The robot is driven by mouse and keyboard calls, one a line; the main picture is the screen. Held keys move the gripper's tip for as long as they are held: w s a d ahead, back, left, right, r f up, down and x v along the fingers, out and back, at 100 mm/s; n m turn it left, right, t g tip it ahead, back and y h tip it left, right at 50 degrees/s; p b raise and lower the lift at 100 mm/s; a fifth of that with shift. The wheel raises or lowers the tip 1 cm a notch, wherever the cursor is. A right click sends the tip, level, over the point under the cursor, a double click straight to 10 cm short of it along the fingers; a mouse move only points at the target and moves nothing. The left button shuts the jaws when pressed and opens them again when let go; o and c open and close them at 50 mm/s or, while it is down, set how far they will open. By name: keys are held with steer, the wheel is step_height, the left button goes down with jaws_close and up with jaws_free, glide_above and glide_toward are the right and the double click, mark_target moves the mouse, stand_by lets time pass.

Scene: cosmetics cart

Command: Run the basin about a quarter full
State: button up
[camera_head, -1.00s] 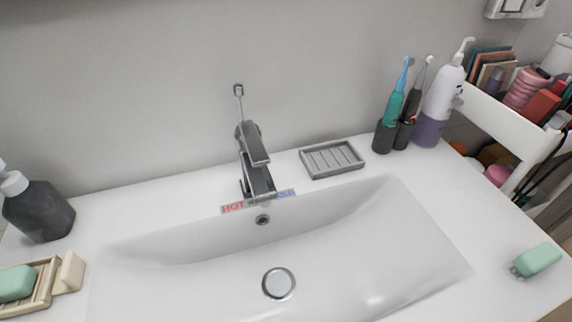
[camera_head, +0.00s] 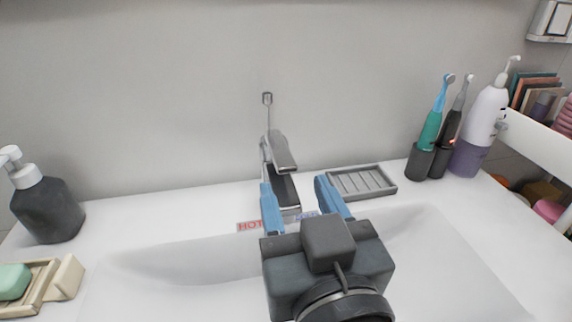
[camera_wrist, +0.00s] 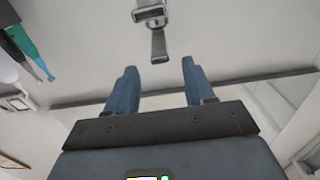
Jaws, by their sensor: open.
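The white basin (camera_head: 170,272) is set in the counter. Its drain is hidden behind my gripper in the head view, and I cannot make out any water. The grey metal faucet (camera_head: 283,188) stands at the basin's back edge, with a lever (camera_head: 281,150) on top and a thin rod behind. A red HOT and blue label strip (camera_head: 250,227) lies at its foot, partly covered. My gripper (camera_head: 295,188) is open, its blue fingers apart in front of the faucet, with nothing held. In the wrist view the faucet (camera_wrist: 150,13) appears beyond the gap between the fingertips (camera_wrist: 159,68); contact is not evident.
A grey soap dish (camera_head: 361,182) lies right of the faucet. Toothbrushes in dark holders (camera_head: 420,161) and a white and purple bottle (camera_head: 480,130) stand farther right. A dark pump bottle (camera_head: 47,208) and a wooden dish (camera_head: 38,282) with green soap are at left.

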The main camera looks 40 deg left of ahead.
mark_target(289, 171)
steer(key=p+x, duration=0.1)
steer(key=x, duration=0.6)
steer(key=shift+d, duration=0.1)
jaws_close()
stand_by(0.3)
